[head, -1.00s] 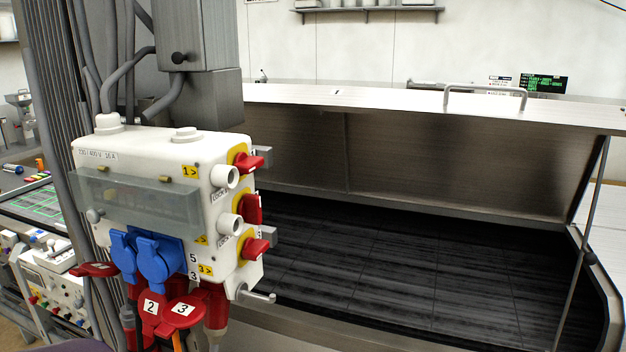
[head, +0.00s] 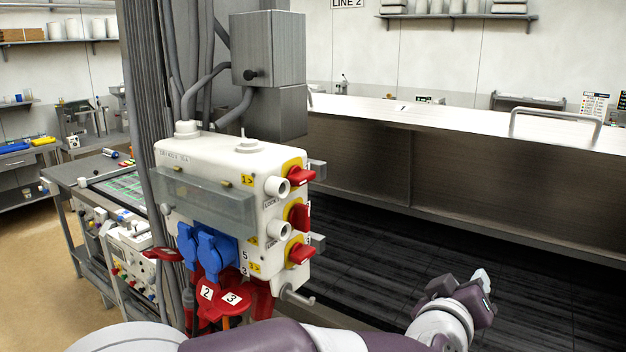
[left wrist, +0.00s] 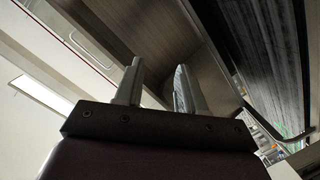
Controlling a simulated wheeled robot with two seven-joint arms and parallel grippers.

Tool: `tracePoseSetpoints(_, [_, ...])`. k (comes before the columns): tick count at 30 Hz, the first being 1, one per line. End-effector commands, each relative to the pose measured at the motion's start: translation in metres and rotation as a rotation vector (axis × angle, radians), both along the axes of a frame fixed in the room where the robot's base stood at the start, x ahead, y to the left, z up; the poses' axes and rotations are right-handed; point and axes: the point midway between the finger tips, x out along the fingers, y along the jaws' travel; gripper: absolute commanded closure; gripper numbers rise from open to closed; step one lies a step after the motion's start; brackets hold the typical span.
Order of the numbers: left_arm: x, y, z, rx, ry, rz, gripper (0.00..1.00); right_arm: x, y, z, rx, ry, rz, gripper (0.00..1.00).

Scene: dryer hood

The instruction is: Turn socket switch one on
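The white socket box (head: 235,160) hangs on a grey column at the left of the head view. Its right side carries three red rotary switches on yellow plates. Switch one (head: 300,176), the top one beside the "1>" label, has its handle lying roughly sideways. The middle switch (head: 298,215) has its handle more upright; the bottom switch (head: 300,253) looks like the top one. My left gripper (head: 482,280) is to the right of and below the box, apart from it, over the dark hood bed. In the left wrist view its fingers (left wrist: 160,88) are apart and empty.
Blue sockets (head: 208,250) and red plugs (head: 222,295) sit low on the box. A metal hook (head: 298,297) juts out at its lower right. The raised hood lid (head: 470,128) with a handle (head: 555,122) spans the right. A workbench (head: 95,180) stands behind at left.

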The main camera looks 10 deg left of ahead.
Motion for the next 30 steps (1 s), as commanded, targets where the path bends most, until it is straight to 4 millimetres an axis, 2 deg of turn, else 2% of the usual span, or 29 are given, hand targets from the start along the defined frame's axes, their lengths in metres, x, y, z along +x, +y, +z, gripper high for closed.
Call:
tracePoseSetpoints(1, [0.001, -0.006, 0.056, -0.176, -0.102, 0.108, 0.61, 0.0, 0.0, 0.006, 0.0, 0.0, 0.0, 0.61])
tracePoseSetpoints(2, [0.001, 0.001, 0.085, -0.294, -0.156, 0.203, 0.61, 0.0, 0.0, 0.008, 0.0, 0.0, 0.0, 0.61])
tracePoseSetpoints(3, [-0.004, 0.017, 0.116, -0.441, -0.217, 0.345, 0.61, 0.0, 0.0, 0.009, 0.0, 0.0, 0.0, 0.61])
tracePoseSetpoints(4, [-0.01, 0.034, 0.132, -0.539, -0.249, 0.458, 0.61, 0.0, 0.0, 0.01, 0.0, 0.0, 0.0, 0.61])
tracePoseSetpoints(6, [-0.03, 0.073, 0.149, -0.705, -0.298, 0.71, 0.61, 0.0, 0.0, 0.01, 0.0, 0.0, 0.0, 0.61])
tracePoseSetpoints(9, [-0.06, 0.115, 0.151, -0.822, -0.334, 0.992, 0.61, 0.0, 0.0, 0.01, 0.0, 0.0, 0.0, 0.61])
tracePoseSetpoints(12, [-0.08, 0.138, 0.148, -0.855, -0.358, 1.151, 0.61, 0.0, 0.0, 0.011, 0.0, 0.0, 0.0, 0.61])
tracePoseSetpoints(14, [-0.084, 0.145, 0.148, -0.86, -0.366, 1.192, 0.61, 0.0, 0.0, 0.012, 0.0, 0.0, 0.0, 0.61])
tracePoseSetpoints(17, [-0.077, 0.157, 0.151, -0.859, -0.37, 1.206, 0.61, 0.0, 0.0, 0.021, 0.0, 0.0, 0.0, 0.61])
tracePoseSetpoints(24, [-0.035, 0.204, 0.154, -0.856, -0.371, 1.208, 0.61, 0.0, 0.0, 0.052, 0.0, 0.0, 0.0, 0.61])
tracePoseSetpoints(30, [-0.01, 0.229, 0.151, -0.857, -0.37, 1.202, 0.61, 0.0, 0.0, 0.067, 0.0, 0.0, 0.0, 0.61])
